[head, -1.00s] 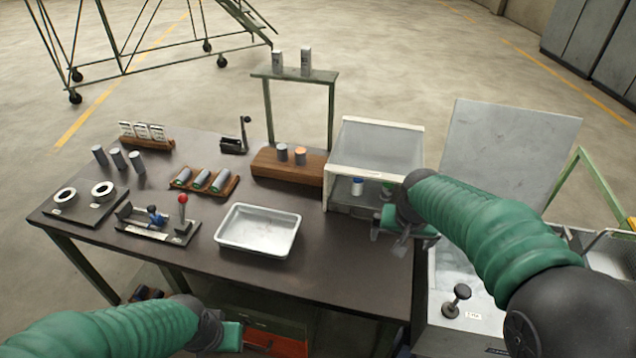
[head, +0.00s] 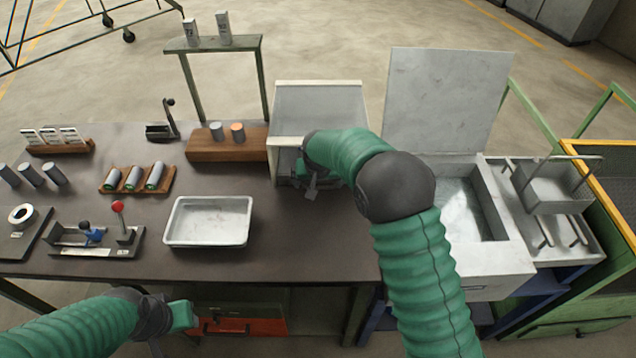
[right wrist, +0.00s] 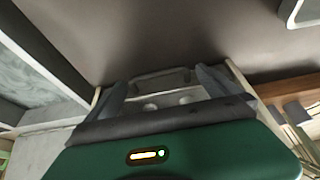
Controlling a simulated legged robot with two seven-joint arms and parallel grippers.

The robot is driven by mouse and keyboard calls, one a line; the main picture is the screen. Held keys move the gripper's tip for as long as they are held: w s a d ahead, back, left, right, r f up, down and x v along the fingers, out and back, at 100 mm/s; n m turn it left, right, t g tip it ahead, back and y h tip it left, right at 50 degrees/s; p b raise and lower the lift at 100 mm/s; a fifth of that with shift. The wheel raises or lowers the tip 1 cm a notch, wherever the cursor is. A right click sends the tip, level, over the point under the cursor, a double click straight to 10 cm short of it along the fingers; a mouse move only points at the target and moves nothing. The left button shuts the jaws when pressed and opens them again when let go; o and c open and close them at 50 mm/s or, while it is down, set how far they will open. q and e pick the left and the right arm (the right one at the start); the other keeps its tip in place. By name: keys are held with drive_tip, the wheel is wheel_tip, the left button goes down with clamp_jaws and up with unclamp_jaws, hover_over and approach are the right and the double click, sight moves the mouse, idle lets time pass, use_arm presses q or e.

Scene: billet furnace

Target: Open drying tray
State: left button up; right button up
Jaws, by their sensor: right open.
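The drying unit, a white box (head: 318,102) with a grey top panel, stands at the right end of the dark table. My right gripper (head: 309,186) is at its open front and hides most of what is inside. In the right wrist view, the gripper (right wrist: 162,82) is open. Its fingers lie on either side of a dark bar handle (right wrist: 160,73) on a pale tray (right wrist: 168,103) with round spots. I cannot tell whether they touch it. My left gripper (head: 182,318) is low, in front of the table's edge, its jaws unclear.
A white shallow pan (head: 208,221) lies on the table left of the box. A wooden block (head: 227,146) with two cylinders stands behind it. To the right is a basin (head: 462,212) with a raised lid. A red drawer (head: 240,326) is under the table.

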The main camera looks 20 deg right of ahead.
drive_tip(key=shift+x, duration=0.8)
drive_tip(key=shift+d+f, duration=0.25)
drive_tip(key=shift+d, duration=0.1)
drive_tip(key=shift+a+r, duration=0.1)
drive_tip(key=shift+a, duration=0.05)
drive_tip(key=c, duration=1.7)
